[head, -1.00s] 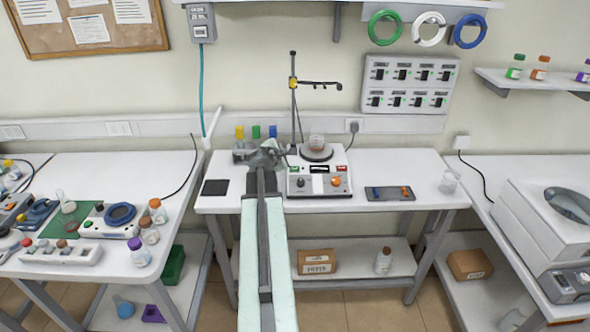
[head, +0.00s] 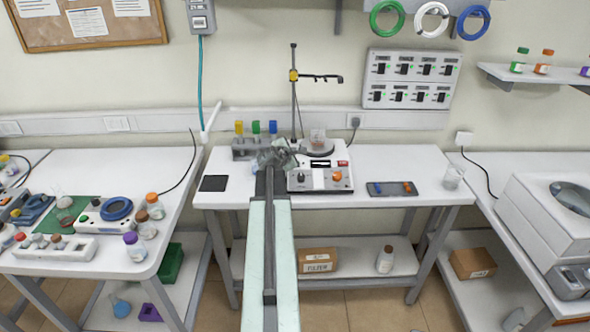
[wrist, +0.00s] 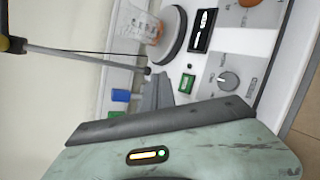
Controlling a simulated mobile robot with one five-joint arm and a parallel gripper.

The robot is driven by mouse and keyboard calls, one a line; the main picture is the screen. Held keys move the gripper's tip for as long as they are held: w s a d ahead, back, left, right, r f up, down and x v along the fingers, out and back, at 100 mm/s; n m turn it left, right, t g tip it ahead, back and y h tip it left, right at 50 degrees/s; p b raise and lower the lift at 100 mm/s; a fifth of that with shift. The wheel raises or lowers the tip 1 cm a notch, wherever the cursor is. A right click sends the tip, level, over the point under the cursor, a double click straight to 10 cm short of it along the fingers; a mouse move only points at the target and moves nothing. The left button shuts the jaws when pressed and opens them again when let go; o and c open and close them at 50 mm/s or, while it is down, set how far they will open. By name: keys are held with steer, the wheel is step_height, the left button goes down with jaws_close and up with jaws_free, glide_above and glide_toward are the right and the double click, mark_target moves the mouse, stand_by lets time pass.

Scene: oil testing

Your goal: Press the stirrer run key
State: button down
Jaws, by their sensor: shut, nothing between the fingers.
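The stirrer (head: 320,187) is a white and grey hotplate unit on the middle bench, with a round plate, a dark display, a grey knob (wrist: 228,80) and an orange knob (head: 337,175). A red key (head: 342,163) shows right of the display. In the wrist view a green key (wrist: 187,84) lies between the display and the grey knob on one side and my fingers on the other. My gripper (head: 292,150) is shut and empty, over the stirrer's back left. Its fingertips (wrist: 158,80) look close to the green key; contact cannot be told. My gripper hides that key in the head view.
A beaker (head: 318,137) stands on the plate, beside a stand rod (head: 294,100) with a clamp. A rack with yellow, green and blue caps (head: 243,150) is just left of my gripper. A dark tray (head: 391,189) lies right of the stirrer.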

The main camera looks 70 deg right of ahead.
steer(key=shift+w+d+f+b, duration=0.1)
steer(key=shift+d+f+b, duration=0.15)
steer(key=shift+f+b, duration=0.4)
steer(key=shift+w+d+f+b, duration=0.1)
steer(key=shift+d+f+b, duration=0.25)
steer(key=shift+f, duration=0.5)
steer(key=shift+w+d+f+b, duration=0.1)
steer(key=shift+d+f+b, duration=0.05)
steer(key=shift+f+b, duration=0.55)
steer(key=shift+d+f+b, duration=0.15)
steer(key=shift+f+b, duration=0.15)
steer(key=shift+f, duration=0.15)
steer(key=shift+d+f+b, duration=0.1)
steer(key=shift+f+b, duration=0.25)
steer(key=shift+b, duration=0.05)
stand_by(0.5)
stand_by(0.4)
steer(key=shift+s+a+r+p, duration=0.1)
steer(key=shift+a+r+p, duration=0.15)
steer(key=shift+r+p, duration=0.55)
steer(key=r+p, duration=0.1)
steer(key=a+r+p, duration=0.1)
steer(key=r+p, duration=0.2)
steer(key=shift+s+a+r+p, duration=0.3)
steer(key=shift+r+p, duration=0.05)
